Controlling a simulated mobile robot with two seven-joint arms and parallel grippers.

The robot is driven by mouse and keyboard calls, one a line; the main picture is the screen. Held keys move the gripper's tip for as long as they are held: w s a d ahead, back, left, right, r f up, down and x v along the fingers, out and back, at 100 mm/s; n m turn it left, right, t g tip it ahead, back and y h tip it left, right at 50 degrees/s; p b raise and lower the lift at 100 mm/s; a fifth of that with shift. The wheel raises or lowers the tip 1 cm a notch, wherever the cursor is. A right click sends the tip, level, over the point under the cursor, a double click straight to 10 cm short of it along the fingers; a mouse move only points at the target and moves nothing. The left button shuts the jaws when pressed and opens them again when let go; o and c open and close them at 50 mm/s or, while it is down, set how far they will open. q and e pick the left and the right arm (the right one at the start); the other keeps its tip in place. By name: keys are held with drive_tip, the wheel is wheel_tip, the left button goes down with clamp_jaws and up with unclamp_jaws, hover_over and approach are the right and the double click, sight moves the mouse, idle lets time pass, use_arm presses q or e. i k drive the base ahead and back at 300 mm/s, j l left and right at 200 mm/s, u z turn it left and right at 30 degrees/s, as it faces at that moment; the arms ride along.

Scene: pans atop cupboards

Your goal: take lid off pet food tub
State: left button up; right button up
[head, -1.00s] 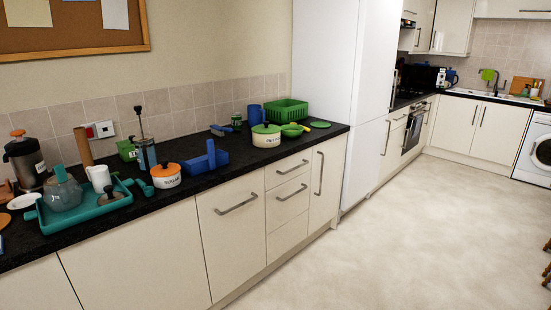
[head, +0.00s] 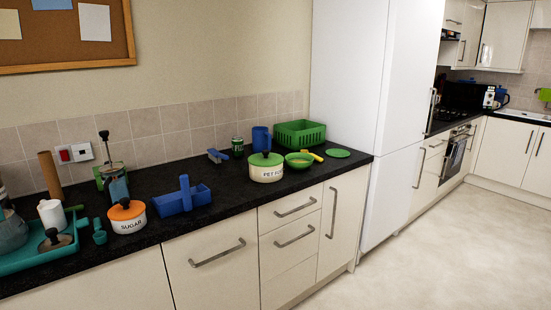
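The pet food tub (head: 266,174) is a cream round pot with dark lettering, standing upright on the black counter in the head view. Its green lid (head: 266,158) with a dark green knob sits on top of it. A green bowl (head: 299,161) stands close to its right. Neither of my grippers is in view.
A blue caddy (head: 183,198) and a sugar pot (head: 127,217) with an orange lid stand to the left. A green basket (head: 300,134), a blue mug (head: 262,140) and a green can (head: 238,147) are behind. A green disc (head: 338,153) lies right. Floor (head: 450,250) is clear.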

sight(265, 158)
drive_tip(key=i+l+u, duration=0.1)
drive_tip(key=i+l, duration=0.8)
